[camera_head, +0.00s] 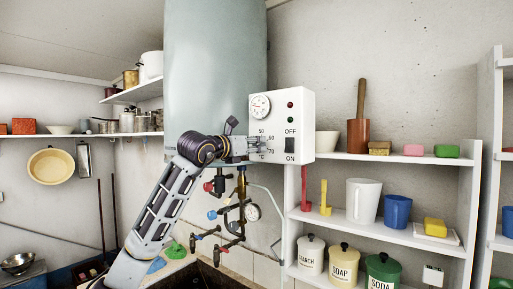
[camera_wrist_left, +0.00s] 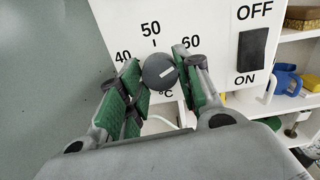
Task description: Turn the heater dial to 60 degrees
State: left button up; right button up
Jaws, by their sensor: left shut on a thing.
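The heater control box (camera_head: 294,104) is white and mounted at the boiler's lower right, with numbers for 50, 60 and 70 beside my left gripper (camera_head: 250,148). In the left wrist view the heater dial (camera_wrist_left: 160,71) is a round dark grey knob under the 50 mark. A short white line on it slants to the upper right, towards the 60 side. The green-padded fingers of my left gripper (camera_wrist_left: 157,80) stand on both sides of the dial and are shut on it. In the head view the gripper hides the dial. My right gripper is not in view.
The boiler tank (camera_head: 215,80) is left of the box. Pipes and valves (camera_head: 235,210) hang below my gripper. An ON/OFF switch (camera_wrist_left: 252,49) sits right of the dial. White shelves (camera_head: 400,236) with mugs and canisters stand to the right.

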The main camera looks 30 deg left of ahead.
pick_arm(q)
jog(key=shift+d+f+n, duration=0.1)
jog(key=shift+d+n, duration=0.05)
jog(key=shift+n, duration=0.25)
jog(key=o, duration=1.1)
jog(key=shift+c, duration=0.2)
jog(key=shift+s, duration=0.2)
jog(key=s, duration=1.1)
jog(key=shift+s+a, duration=0.3)
jog(key=shift+a, duration=0.05)
